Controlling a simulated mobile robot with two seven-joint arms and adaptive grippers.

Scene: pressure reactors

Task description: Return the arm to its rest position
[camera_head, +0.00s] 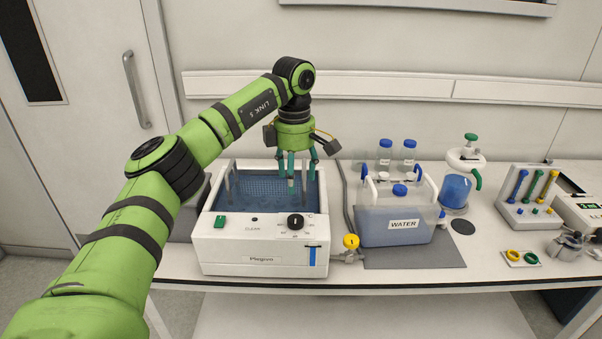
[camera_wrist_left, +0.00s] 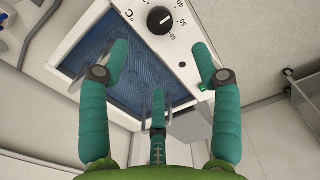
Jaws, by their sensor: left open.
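My left gripper (camera_head: 296,180) hangs fingers-down over the bath (camera_head: 262,255), a white box with blue water inside and a black knob on its front. In the left wrist view its teal fingers (camera_wrist_left: 155,85) are spread and nothing shows between them. The black knob (camera_wrist_left: 159,19) and the blue water surface (camera_wrist_left: 100,72) lie below and beyond the fingers. My left arm (camera_head: 150,215) reaches in from the lower left and bends down at the wrist. The right gripper does not show.
Right of the bath are a yellow valve (camera_head: 351,241), a water container (camera_head: 395,222), bottles (camera_head: 409,157) and a blue-filled vessel (camera_head: 455,190). A rack with coloured tubes (camera_head: 530,200) stands further right. A door (camera_head: 85,90) is at the left. Air above the bench is open.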

